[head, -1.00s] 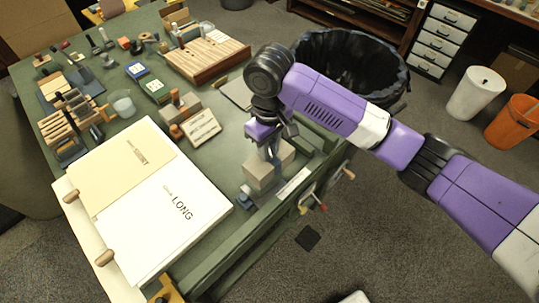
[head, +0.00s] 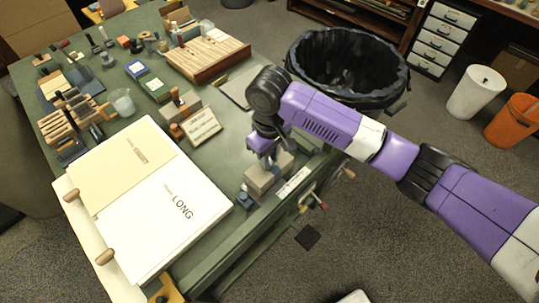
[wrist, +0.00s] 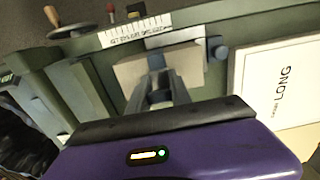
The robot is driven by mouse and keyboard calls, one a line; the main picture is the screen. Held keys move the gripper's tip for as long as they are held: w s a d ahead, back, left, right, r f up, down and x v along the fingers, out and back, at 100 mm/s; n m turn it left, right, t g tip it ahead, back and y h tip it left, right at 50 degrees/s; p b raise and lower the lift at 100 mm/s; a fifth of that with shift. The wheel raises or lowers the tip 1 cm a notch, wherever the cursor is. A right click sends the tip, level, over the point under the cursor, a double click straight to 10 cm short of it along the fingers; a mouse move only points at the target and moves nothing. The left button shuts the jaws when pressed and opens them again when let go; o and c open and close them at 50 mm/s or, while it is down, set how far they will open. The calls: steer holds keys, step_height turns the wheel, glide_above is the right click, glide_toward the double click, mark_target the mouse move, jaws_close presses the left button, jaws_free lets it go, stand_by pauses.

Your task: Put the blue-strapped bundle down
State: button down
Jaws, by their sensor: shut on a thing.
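My gripper (head: 266,160) is shut on a pale grey-beige block-shaped bundle (head: 262,182) near the bench's front edge. In the wrist view the bundle (wrist: 188,62) sits at the fingertips, with my gripper (wrist: 158,80) pointing at it and the fingers covering its middle.
A small blue item (head: 245,200) is just left of the bundle. A white ruler-like strip (head: 293,182) lies on its right along the edge. The white LONG board (head: 165,225) lies to the left. A black-lined bin (head: 350,70) stands beyond the bench.

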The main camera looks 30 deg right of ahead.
steer(key=c, duration=1.2)
jaws_free()
steer(key=shift+o, duration=0.2)
steer(key=shift+r, duration=0.1)
step_height(320, 180, up, 13)
